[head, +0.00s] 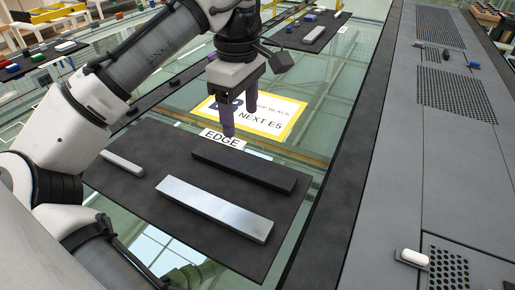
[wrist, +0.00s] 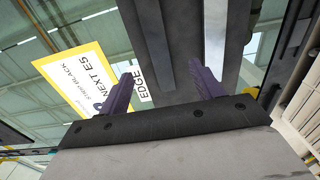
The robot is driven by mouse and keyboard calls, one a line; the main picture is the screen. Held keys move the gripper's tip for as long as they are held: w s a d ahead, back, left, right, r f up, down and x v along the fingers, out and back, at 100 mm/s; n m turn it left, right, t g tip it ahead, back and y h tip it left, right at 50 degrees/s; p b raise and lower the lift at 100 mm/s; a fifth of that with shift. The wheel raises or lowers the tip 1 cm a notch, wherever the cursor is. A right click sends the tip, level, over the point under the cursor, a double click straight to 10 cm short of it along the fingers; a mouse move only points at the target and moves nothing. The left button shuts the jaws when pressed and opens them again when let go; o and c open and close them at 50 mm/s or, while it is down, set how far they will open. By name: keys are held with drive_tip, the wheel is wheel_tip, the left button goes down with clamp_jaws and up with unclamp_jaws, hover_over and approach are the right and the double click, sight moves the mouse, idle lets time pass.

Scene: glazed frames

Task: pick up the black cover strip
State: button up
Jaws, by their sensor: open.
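The black cover strip (head: 243,168) lies flat on a dark mat (head: 140,190), behind and parallel to a longer silver bar (head: 214,208). My gripper (head: 240,122) is open and empty, with purple fingers pointing down, above the far side of the mat near the "EDGE" label (head: 223,139). In the wrist view, the fingers of my gripper (wrist: 162,70) are spread apart. The black strip (wrist: 143,35) shows in the space between them, and the silver bar (wrist: 214,35) shows toward the right finger. The strip is apart from the fingers.
A small pale bar (head: 122,163) lies at the mat's left. A yellow-bordered sign (head: 270,115) lies beyond the mat on the glass. A grey panel with perforated patches (head: 455,95) runs along the right, with a white block (head: 412,257) on it.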

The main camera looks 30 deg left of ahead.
hover_over(244, 165)
wheel_tip(244, 165, down, 8)
drive_tip(key=shift+s+f, duration=0.15)
drive_tip(key=shift+w+f+p, duration=0.2)
drive_tip(key=shift+f+p, duration=0.7)
drive_tip(key=shift+f, duration=1.8)
drive_tip(key=shift+f, duration=0.1)
drive_tip(key=shift+c, duration=0.5)
drive_tip(key=c, duration=1)
drive_tip(key=shift+a, duration=0.1)
